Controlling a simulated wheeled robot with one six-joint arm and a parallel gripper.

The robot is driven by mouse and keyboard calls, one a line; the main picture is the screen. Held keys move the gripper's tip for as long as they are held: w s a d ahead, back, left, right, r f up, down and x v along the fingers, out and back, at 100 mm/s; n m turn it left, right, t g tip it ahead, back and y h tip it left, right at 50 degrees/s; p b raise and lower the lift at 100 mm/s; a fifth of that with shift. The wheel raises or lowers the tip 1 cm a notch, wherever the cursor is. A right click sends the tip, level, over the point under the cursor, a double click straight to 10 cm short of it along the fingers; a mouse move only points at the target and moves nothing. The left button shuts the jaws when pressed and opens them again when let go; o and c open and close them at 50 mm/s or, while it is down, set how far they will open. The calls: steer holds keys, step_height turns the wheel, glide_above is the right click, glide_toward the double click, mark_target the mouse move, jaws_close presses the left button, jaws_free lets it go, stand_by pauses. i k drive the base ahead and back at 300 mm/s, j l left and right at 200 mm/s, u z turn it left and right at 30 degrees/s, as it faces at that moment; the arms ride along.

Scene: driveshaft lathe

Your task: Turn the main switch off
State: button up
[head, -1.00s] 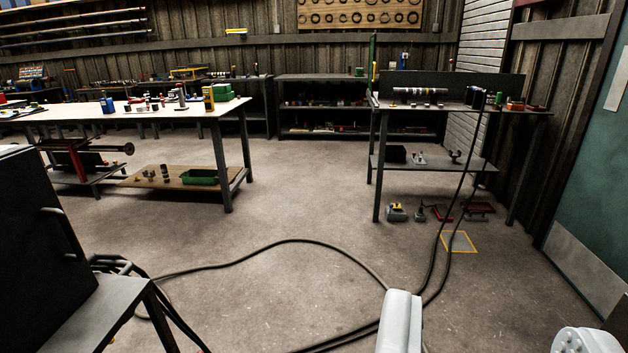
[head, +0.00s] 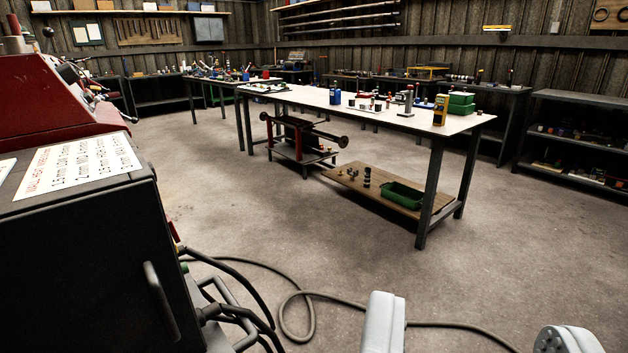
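No main switch can be clearly made out. A black cabinet (head: 90,255) with a grey handle stands close at the left in the head view. A small red and yellow part (head: 176,236) shows at its right edge, with a small green part (head: 185,267) below it. Both are too small and edge-on to tell what they are.
A red machine (head: 60,100) stands behind the cabinet. Black cables (head: 240,280) leave the cabinet's right side, and a hose (head: 310,300) loops over the floor. A white-topped workbench (head: 370,115) with a lower shelf stands ahead. Open floor (head: 520,250) lies to the right.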

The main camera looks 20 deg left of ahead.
mark_target(65, 69)
steer(key=i+l+u, duration=0.2)
steer(key=u, duration=0.25)
steer(key=i+l+u, duration=0.2)
steer(key=u, duration=0.25)
steer(key=i+l+u, duration=0.1)
steer(key=l+u, duration=1.1)
steer(key=l, duration=0.15)
steer(key=i+l+u, duration=0.1)
steer(key=l+u, duration=0.2)
steer(key=l, duration=0.15)
